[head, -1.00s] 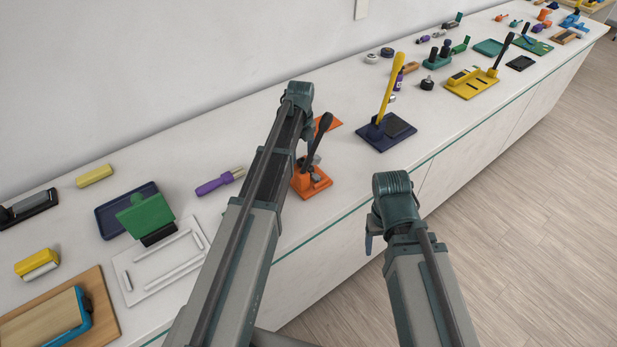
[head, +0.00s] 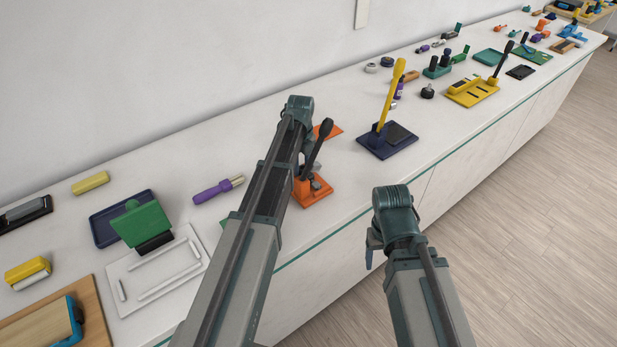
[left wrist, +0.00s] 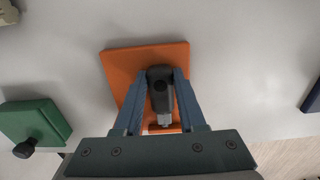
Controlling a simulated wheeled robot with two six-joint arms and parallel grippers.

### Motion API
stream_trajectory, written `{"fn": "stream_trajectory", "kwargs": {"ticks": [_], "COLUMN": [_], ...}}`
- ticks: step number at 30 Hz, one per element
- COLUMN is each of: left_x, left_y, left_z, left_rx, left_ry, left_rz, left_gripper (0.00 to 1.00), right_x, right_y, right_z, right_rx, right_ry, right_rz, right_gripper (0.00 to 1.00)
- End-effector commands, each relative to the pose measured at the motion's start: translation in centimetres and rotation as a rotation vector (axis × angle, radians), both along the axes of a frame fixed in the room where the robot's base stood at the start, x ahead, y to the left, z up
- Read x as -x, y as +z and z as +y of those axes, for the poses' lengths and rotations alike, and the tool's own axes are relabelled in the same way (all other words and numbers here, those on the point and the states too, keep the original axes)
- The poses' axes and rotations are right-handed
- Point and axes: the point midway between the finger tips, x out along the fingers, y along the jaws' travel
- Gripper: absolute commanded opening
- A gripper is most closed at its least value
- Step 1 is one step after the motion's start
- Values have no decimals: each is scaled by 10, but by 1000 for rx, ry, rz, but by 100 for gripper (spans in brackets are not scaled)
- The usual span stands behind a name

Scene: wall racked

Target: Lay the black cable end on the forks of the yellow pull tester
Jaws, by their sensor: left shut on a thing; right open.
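In the left wrist view my left gripper (left wrist: 161,82) is shut on a black piece (left wrist: 160,76) with a grey metal tip, above an orange base (left wrist: 120,66). I cannot tell whether this piece is the black cable end or part of the orange tool. In the head view the orange tool (head: 313,192) has a black lever (head: 322,137), and my left arm hides the left fingers. The yellow pull tester (head: 465,95), with a raised black lever, stands farther right along the bench. My right gripper (head: 371,250) is open and empty, in front of the bench edge.
A navy base (head: 376,148) with a tall yellow lever (head: 391,95) stands between the orange tool and the yellow tester. A purple-handled tool (head: 212,191), white tray (head: 125,274) and green plate (head: 140,226) lie to the left. The bench front is mostly clear right of the navy base.

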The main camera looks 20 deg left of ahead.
Motion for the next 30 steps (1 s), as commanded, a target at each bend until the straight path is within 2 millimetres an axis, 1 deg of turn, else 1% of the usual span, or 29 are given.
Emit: {"fn": "stream_trajectory", "kwargs": {"ticks": [14,17,30], "left_x": [0,0,0], "left_y": [1,6,40], "left_z": [0,0,0], "left_rx": [0,0,0], "left_ry": [0,0,0], "left_rz": [0,0,0], "left_gripper": [0,0,0], "right_x": [0,0,0], "right_y": [1,6,40], "right_z": [0,0,0], "right_rx": [0,0,0], "right_ry": [0,0,0], "right_rz": [0,0,0], "right_gripper": [69,69,69]}}
